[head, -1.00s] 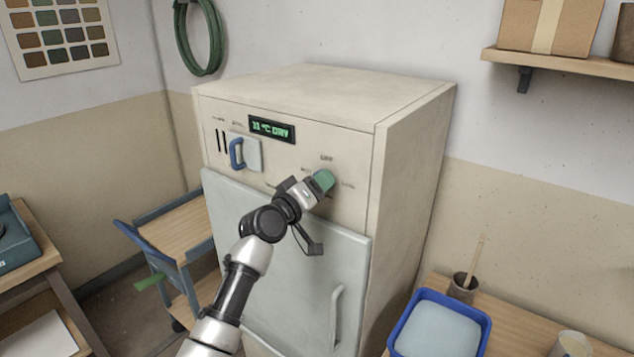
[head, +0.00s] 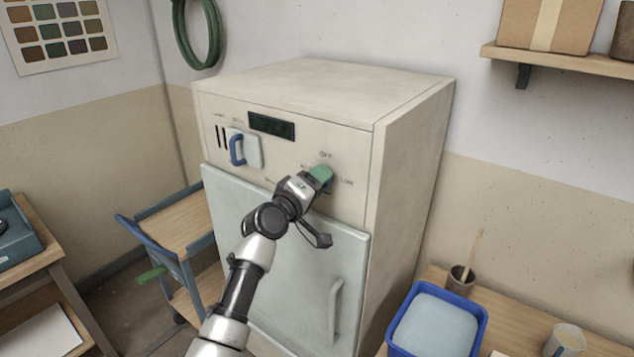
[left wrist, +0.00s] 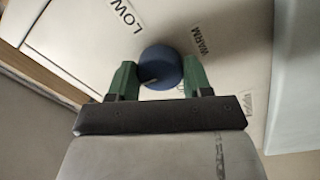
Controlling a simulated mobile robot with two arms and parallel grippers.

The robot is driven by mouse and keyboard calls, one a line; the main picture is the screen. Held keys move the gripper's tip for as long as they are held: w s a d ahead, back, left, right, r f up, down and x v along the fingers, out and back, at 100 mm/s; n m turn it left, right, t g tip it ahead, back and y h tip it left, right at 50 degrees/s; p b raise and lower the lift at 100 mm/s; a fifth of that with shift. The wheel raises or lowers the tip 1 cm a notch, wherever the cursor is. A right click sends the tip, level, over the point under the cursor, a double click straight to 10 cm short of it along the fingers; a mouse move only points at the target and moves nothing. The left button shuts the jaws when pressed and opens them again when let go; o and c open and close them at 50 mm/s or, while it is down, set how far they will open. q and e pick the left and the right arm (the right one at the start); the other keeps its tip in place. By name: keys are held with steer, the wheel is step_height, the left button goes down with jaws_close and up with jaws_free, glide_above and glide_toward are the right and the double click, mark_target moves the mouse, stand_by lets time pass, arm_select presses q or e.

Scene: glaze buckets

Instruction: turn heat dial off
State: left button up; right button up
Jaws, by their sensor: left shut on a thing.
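The heat dial (left wrist: 160,66) is a round blue knob on the front panel of a cream cabinet (head: 410,160). In the left wrist view it sits between the two green fingers of my left gripper (left wrist: 160,80), which is shut on it. The words LOW and WARM show on the panel around it. In the head view my left gripper (head: 322,176) is at the upper right of the cabinet front and hides the dial. A label above it seems to read OFF, with LOW to its right. The display (head: 271,126) is dark. My right gripper is not in view.
A blue handle (head: 237,149) sticks out at the panel's left. The cabinet door (head: 290,270) below is closed. A blue cart (head: 180,225) stands to the left. A blue tray (head: 480,318) and a cup with a stick (head: 459,279) are on the table at right.

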arm_select(q)
steer(key=shift+f, duration=0.1)
steer(key=o, duration=0.9)
steer(key=b+v, duration=0.2)
steer(key=v, duration=0.8)
steer(key=shift+s+a, duration=0.3)
